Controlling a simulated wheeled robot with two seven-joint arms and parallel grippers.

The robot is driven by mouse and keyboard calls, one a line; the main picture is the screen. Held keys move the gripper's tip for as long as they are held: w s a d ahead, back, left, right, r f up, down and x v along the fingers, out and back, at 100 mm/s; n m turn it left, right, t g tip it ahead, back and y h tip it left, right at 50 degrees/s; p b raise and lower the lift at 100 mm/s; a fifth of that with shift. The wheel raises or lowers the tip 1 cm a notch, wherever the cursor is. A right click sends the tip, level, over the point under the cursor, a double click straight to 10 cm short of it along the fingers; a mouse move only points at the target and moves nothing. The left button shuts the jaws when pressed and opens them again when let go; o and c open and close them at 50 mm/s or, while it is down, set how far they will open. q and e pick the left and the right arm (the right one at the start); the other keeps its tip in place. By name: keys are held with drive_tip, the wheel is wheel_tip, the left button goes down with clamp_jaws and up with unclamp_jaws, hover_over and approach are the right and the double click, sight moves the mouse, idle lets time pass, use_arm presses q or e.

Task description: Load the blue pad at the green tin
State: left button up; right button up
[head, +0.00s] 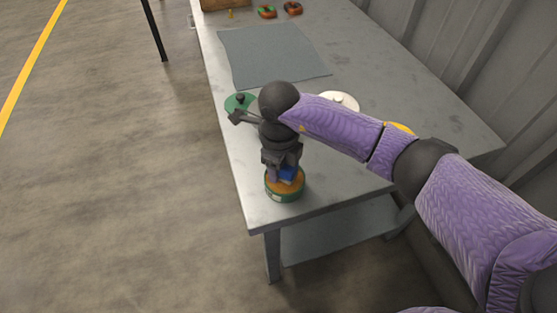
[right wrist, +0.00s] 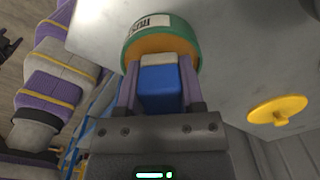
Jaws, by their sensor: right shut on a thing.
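The green tin (head: 284,196) stands near the front left corner of the table, with an orange-brown inside and a white label on its wall. It also shows in the right wrist view (right wrist: 194,43), beyond my fingertips. My right gripper (head: 285,174) points down over the tin. It is shut on the blue pad (right wrist: 160,88), a blue block with a pale far end, held between two purple fingers. The pad's far end is at the tin's orange face; I cannot tell whether they touch. In the head view the gripper hides most of the pad (head: 287,174).
A green disc (head: 236,102), a white disc (head: 346,101) and a yellow disc (right wrist: 278,110) with knobs are on the table. A grey-blue mat (head: 273,55) lies farther back, with two red-and-green rings (head: 267,11) behind it. A corrugated wall (head: 500,60) borders the right.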

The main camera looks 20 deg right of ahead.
use_arm(q)
drive_tip(key=shift+s+r, duration=0.1)
drive_tip(key=shift+s, duration=0.3)
use_arm(e)
drive_tip(key=shift+r, duration=0.1)
use_arm(q)
drive_tip(key=shift+w+f, duration=0.3)
drive_tip(key=shift+w, duration=0.1)
use_arm(e)
drive_tip(key=shift+f, duration=0.35)
use_arm(q)
drive_tip(key=shift+f+b, duration=0.1)
drive_tip(key=shift+b, duration=0.2)
use_arm(e)
drive_tip(key=shift+f, duration=0.15)
use_arm(q)
drive_tip(key=shift+s, duration=0.3)
drive_tip(key=shift+s, duration=0.2)
drive_tip(key=shift+w, duration=0.4)
